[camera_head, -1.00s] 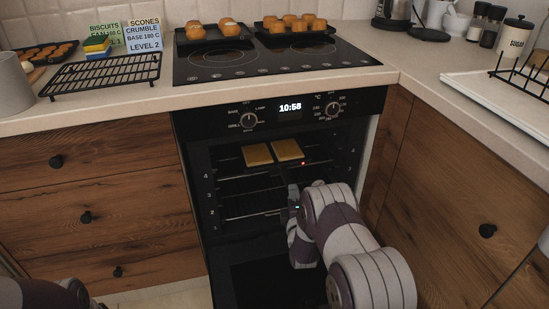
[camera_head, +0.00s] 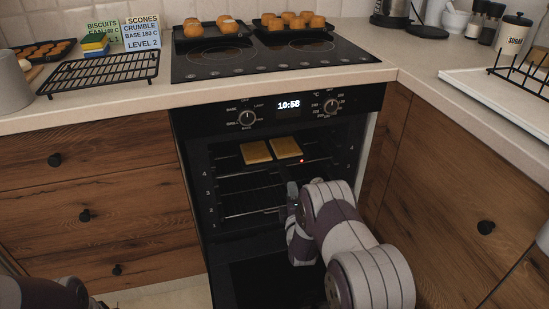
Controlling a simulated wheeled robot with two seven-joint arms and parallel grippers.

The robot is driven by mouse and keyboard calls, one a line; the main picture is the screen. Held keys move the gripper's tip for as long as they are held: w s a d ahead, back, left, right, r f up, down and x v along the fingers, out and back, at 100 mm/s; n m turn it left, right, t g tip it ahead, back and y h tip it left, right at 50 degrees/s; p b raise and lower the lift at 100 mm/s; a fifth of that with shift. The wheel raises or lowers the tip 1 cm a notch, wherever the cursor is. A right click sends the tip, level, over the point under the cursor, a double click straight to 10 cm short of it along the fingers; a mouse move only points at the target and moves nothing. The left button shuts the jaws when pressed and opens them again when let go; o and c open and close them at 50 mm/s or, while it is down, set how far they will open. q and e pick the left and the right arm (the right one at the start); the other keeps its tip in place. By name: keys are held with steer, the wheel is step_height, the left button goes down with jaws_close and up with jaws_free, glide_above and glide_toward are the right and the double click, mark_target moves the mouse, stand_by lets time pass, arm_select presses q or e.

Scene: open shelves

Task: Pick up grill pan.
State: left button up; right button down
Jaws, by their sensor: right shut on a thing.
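My right gripper (camera_head: 291,190) is at the oven's mouth, just below and in front of the slabs. It is shut on the grill pan at its near side; the grasp is dark and partly hidden by my wrist. My left gripper is out of view; only part of my left arm shows at bottom left.
The oven door (camera_head: 265,285) is lowered below my right arm. Wire racks (camera_head: 250,212) sit lower in the oven. Trays of buns (camera_head: 208,35) stand on the hob (camera_head: 270,62).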

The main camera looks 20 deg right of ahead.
steer(key=shift+r+p, duration=1.15)
steer(key=shift+r, duration=1.2)
steer(key=s+d+r+p, duration=0.3)
steer(key=s+d+r, duration=0.3)
steer(key=s+d, duration=0.1)
steer(key=shift+s+d+r+p, duration=0.25)
steer(key=shift+s+d+p, duration=0.15)
steer(key=shift+s, duration=0.45)
steer(key=c, duration=1.5)
jaws_free()
jaws_close()
steer(key=shift+s+f, duration=0.1)
